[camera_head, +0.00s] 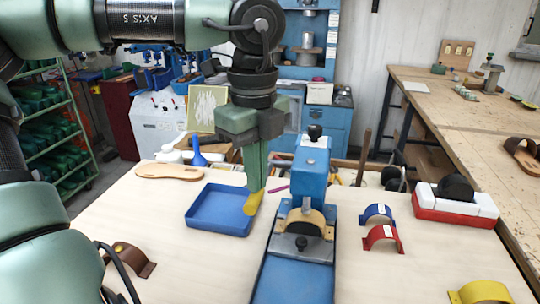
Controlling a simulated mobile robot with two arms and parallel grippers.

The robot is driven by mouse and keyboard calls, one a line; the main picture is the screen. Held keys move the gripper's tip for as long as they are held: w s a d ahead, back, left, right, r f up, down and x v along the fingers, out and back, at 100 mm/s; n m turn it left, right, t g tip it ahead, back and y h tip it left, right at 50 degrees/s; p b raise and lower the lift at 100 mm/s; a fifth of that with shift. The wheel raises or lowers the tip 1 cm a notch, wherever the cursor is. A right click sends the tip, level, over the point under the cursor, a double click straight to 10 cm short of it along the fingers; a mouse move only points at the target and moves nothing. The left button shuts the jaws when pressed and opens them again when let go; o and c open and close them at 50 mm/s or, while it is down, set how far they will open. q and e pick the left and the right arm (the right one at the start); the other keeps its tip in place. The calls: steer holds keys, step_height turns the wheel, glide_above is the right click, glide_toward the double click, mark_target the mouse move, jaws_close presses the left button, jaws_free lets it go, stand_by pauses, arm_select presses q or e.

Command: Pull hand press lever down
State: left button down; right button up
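The blue hand press (312,170) stands on the table in the middle of the view, with a black knob on top and a tan, curved piece (305,221) at its front. A yellow, grip-like piece (253,204) shows at the left of the press, probably the lever's handle; the rest of the lever is hidden. My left gripper (257,187) points down, its green fingertips at the top of the yellow piece. The fingers overlap in this view, so I cannot see whether they are open or shut on it. My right gripper is out of view.
A blue tray (220,209) lies left of the press. Blue (378,213) and red (384,238) straps, and a red-and-white block (454,205), lie to the right. A brown strap (130,259) lies front left, a yellow one (482,292) front right.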

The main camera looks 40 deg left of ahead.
arm_select(q)
steer(key=shift+f+b, duration=0.5)
steer(key=shift+f, duration=0.25)
step_height(320, 180, up, 13)
steer(key=w+a+p, duration=0.1)
steer(key=w+p, duration=0.2)
steer(key=p, duration=0.7)
steer(key=shift+a+f, duration=0.2)
steer(key=shift+a, duration=0.1)
